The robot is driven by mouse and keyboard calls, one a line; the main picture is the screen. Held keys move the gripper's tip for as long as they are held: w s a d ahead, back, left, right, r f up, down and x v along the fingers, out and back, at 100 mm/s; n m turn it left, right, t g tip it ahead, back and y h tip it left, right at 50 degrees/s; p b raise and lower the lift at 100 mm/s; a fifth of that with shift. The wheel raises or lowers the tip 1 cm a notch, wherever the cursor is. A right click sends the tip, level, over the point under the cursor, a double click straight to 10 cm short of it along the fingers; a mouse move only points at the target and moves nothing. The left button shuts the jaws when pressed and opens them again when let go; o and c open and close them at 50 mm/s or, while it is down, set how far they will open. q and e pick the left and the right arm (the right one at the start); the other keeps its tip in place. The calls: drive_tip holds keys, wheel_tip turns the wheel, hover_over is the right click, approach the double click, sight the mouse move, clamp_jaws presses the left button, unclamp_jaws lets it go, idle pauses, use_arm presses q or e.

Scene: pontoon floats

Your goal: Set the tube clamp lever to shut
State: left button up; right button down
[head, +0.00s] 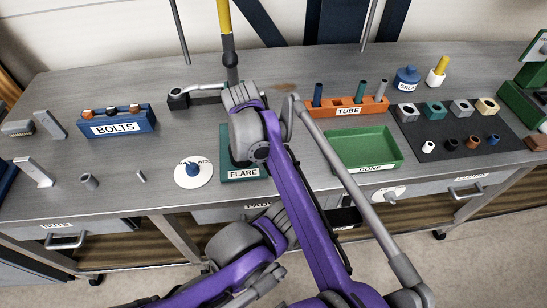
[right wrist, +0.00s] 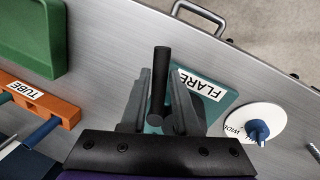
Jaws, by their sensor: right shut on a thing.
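The tube clamp (head: 178,101) is a dark block with a grey bar, at the back of the bench left of the middle in the head view. My right arm covers its right end. My left gripper is not in view.
A blue BOLTS box (head: 118,123) stands left. A white disc with a blue knob (head: 193,173) lies beside FLARE. An orange TUBE rack (head: 340,108) and green DONE tray (head: 365,150) stand right. A yellow and dark upright tool (head: 226,35) is close behind my right wrist.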

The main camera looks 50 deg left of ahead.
idle(0.3)
drive_tip(key=c, duration=0.7)
unclamp_jaws()
drive_tip(key=shift+o, duration=0.2)
wheel_tip(320, 180, up, 11)
drive_tip(key=s, duration=0.2)
drive_tip(key=shift+a+f+p, duration=0.15)
drive_tip(key=shift+a+p, duration=0.15)
drive_tip(key=shift+p, duration=0.15)
